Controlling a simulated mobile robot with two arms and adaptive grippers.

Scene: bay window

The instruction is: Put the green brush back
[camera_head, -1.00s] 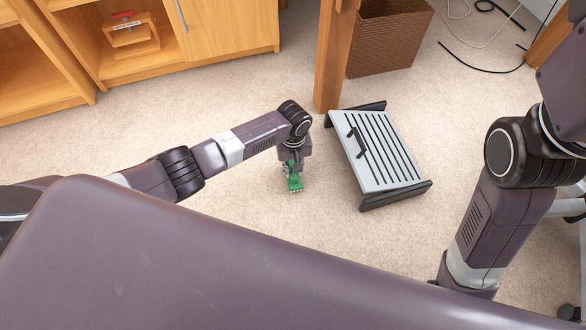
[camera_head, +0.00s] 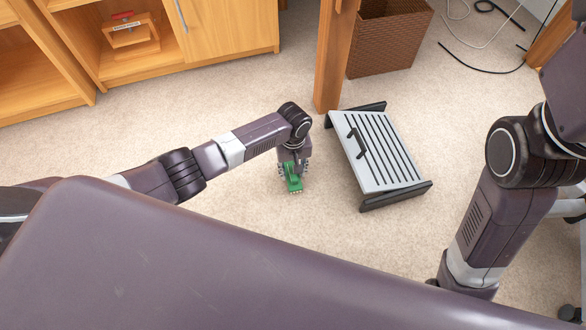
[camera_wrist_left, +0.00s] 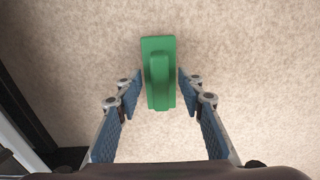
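The green brush (camera_head: 293,184) lies on the carpet beneath my left gripper (camera_head: 294,172). In the left wrist view the green brush (camera_wrist_left: 159,62) is a long block with a raised handle along its middle. There the two blue-padded fingers of my left gripper (camera_wrist_left: 158,92) are spread wide, one on each side of the brush's near part, with carpet showing between each finger and the brush. My right arm shows at the right of the head view, but its gripper is out of sight.
A grey slatted footrest (camera_head: 378,155) with black ends stands just right of my left gripper. A wooden post (camera_head: 333,65) and a woven basket (camera_head: 388,40) are behind it. A wooden cabinet (camera_head: 225,28) and open shelf holding a red-handled item (camera_head: 124,30) are at the back left. Carpet left of the brush is clear.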

